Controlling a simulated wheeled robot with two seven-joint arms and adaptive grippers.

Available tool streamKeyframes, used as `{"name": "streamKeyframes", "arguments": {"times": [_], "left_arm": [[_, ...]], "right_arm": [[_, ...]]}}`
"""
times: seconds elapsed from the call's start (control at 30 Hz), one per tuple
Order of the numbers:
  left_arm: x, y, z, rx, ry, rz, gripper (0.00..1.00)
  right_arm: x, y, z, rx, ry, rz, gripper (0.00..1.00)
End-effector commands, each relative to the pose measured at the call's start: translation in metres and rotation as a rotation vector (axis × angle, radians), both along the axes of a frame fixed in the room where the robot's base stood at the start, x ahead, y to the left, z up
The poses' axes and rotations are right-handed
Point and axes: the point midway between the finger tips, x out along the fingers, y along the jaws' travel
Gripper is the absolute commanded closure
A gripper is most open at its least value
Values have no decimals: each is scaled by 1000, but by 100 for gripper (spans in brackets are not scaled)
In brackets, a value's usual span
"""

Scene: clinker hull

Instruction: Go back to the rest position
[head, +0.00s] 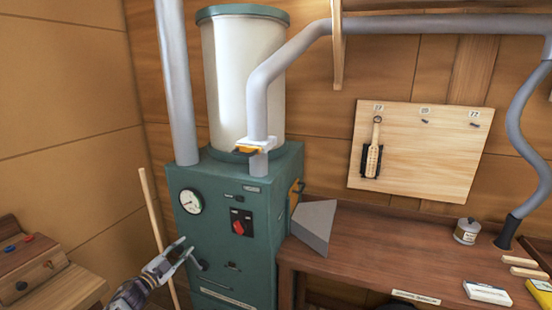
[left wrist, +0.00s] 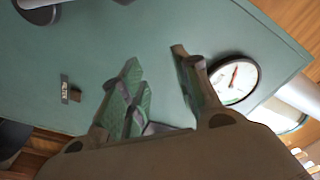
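My left gripper (head: 187,252) is in front of the lower front panel of a green machine cabinet (head: 215,265). Its fingers are spread and nothing is between them. In the left wrist view, the open left gripper (left wrist: 155,62) shows against the green panel (left wrist: 100,40), with a round gauge (left wrist: 236,80) beside one finger. I cannot tell whether the fingertips touch the panel. My right gripper is not in view.
The cabinet carries a gauge (head: 190,201), a red switch (head: 241,222) and a white cylinder (head: 243,80). A wooden stick (head: 152,210) stands to its left, near a wooden box (head: 30,262). A workbench (head: 370,245) with small items is at right, below a pegboard (head: 425,155).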

Motion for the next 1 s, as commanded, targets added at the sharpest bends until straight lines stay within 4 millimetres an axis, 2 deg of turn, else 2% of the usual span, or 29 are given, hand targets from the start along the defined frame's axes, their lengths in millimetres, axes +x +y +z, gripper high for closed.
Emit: {"name": "streamKeyframes", "arguments": {"times": [0.03,0.1,0.27,0.47,0.6,0.77,1.0], "left_arm": [[-5,4,-26,-18,42,27,68],[-12,9,-57,-39,95,64,68],[-34,19,-126,-80,214,144,68],[-73,27,-211,-123,365,238,68],[-106,30,-266,-146,470,301,68],[-150,31,-326,-168,590,368,68],[-226,25,-406,-194,769,460,68]], "right_arm": [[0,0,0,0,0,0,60],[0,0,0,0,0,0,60],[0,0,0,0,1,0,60],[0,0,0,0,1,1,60],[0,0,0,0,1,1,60],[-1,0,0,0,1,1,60],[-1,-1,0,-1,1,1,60]]}}
